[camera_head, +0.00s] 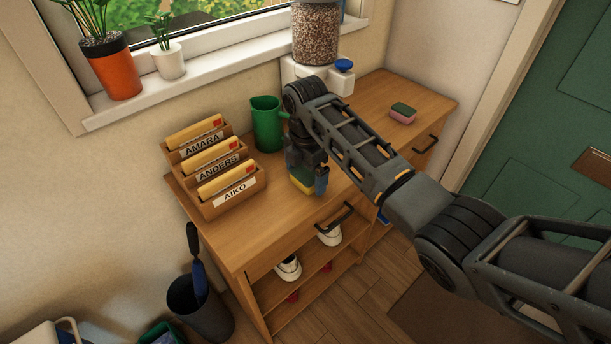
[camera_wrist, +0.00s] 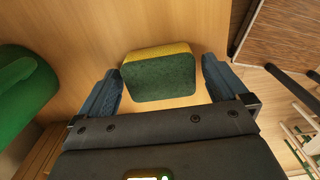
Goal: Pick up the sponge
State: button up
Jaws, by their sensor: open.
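A sponge with a dark green top and yellow body (camera_wrist: 160,78) lies on the wooden cabinet top (camera_head: 225,235). In the head view its yellow side (camera_head: 301,184) shows under my gripper (camera_head: 308,174), which partly hides it. In the wrist view my gripper (camera_wrist: 161,76) is open, with one blue finger pad on each side of the sponge. Gaps show between the sponge and both pads. A second sponge, pink with a green top (camera_head: 403,113), lies farther back on the right of the cabinet top.
A green pitcher (camera_head: 266,124) stands just behind and left of my gripper; it also shows in the wrist view (camera_wrist: 22,88). A letter rack (camera_head: 213,168) stands at left. A dispenser (camera_head: 316,45) stands at the back. The right part of the top is mostly clear.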

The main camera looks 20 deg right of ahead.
aim_at(306, 173)
jog(key=shift+f, duration=0.2)
jog(key=c, duration=1)
jog(key=shift+r, duration=0.15)
notch_tip(306, 173, up, 4)
jog(key=shift+b, duration=0.3)
jog(key=s+d+r+p, duration=0.3)
jog(key=s+d+r, duration=0.3)
jog(key=d, duration=0.4)
jog(key=shift+r, duration=0.4)
